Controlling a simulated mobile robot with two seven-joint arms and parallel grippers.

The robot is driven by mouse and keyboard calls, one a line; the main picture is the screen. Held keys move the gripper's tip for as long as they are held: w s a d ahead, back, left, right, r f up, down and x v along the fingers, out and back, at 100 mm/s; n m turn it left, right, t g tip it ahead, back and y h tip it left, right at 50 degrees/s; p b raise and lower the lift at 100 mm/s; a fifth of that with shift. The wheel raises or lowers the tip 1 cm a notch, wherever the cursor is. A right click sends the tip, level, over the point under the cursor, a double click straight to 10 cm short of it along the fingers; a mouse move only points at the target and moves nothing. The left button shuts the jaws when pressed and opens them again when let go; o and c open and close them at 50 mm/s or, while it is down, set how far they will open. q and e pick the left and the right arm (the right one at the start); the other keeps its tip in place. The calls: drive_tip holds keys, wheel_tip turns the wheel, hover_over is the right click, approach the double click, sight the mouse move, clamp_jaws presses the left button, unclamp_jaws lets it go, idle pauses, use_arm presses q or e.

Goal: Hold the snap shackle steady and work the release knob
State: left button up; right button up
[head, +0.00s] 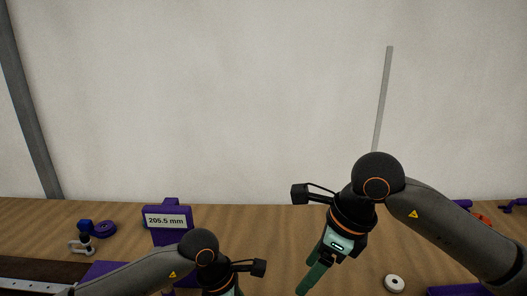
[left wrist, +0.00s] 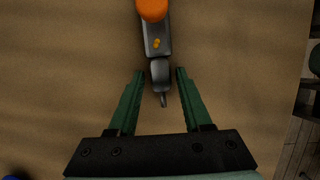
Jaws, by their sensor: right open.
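In the left wrist view, a dark grey metal fitting that looks like the snap shackle (left wrist: 159,73) lies over a brown wood surface. A round orange part (left wrist: 152,9), perhaps the release knob, is at its far end, cut by the top edge. My left gripper (left wrist: 159,74) is open, its green fingers on both sides of the fitting's near end with gaps beside it. In the head view its fingertips are below the frame. My right gripper (head: 306,284) is open above the table, pointing down; the shackle is not seen there.
A purple stand with a "205.5 mm" display (head: 168,221) stands behind my left arm. Purple parts (head: 105,229) and a small metal fitting (head: 80,245) are at left. A white ring (head: 394,284) lies at right. The back middle of the wood table (head: 250,222) is clear.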

use_arm(q)
drive_tip(key=shift+o, duration=0.9)
drive_tip(key=shift+r, duration=0.15)
drive_tip(key=shift+w+r, duration=0.1)
drive_tip(key=shift+r, duration=0.1)
drive_tip(key=v, duration=1.1)
drive_tip(key=shift+r, duration=0.35)
drive_tip(key=shift+a, duration=0.1)
